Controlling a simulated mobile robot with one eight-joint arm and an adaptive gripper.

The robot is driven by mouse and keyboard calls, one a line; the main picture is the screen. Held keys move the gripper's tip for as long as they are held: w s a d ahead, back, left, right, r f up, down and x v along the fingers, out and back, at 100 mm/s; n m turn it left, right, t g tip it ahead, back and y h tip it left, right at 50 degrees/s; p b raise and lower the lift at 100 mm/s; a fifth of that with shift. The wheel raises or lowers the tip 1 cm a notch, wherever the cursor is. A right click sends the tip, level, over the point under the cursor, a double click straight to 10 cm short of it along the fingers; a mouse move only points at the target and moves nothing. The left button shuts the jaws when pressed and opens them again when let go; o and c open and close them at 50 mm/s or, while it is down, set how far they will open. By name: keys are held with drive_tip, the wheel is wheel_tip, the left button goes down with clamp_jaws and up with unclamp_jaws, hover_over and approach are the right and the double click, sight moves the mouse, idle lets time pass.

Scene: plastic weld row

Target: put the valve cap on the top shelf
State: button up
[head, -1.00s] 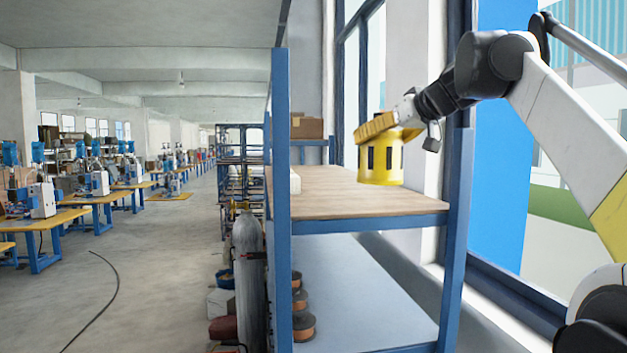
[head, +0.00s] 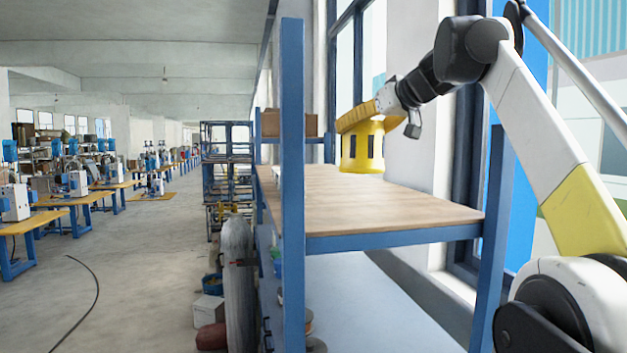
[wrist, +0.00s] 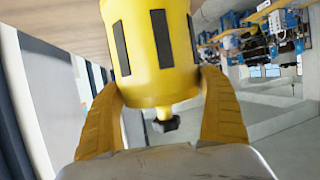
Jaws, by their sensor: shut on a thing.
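The valve cap (head: 362,150) is a yellow cylinder with dark rectangular slots. My gripper (head: 362,119) is shut on it and holds it upright over the wooden top shelf (head: 370,207) of a blue-framed rack. In the wrist view, the valve cap (wrist: 152,45) sits between the two yellow fingers (wrist: 160,100), with a dark knob on a short stem at its near end. The cap's bottom shows close to the board's back edge in the head view; I cannot tell whether it touches.
A blue post (head: 292,180) stands at the shelf's near left corner. Cardboard boxes (head: 290,124) are at the far end. Windows and a wall run behind the shelf. A grey gas cylinder (head: 238,280) stands left of the rack. The shelf's front half is bare.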

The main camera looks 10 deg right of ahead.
drive_tip(key=w+a+f, duration=0.1)
drive_tip(key=a+f, duration=0.9)
drive_tip(key=shift+a+f+b, duration=0.15)
drive_tip(key=shift+a+b, duration=0.1)
drive_tip(key=shift+b, duration=0.2)
drive_tip(key=shift+f, duration=0.1)
drive_tip(key=o, duration=1.1)
drive_tip(key=shift+w, duration=0.1)
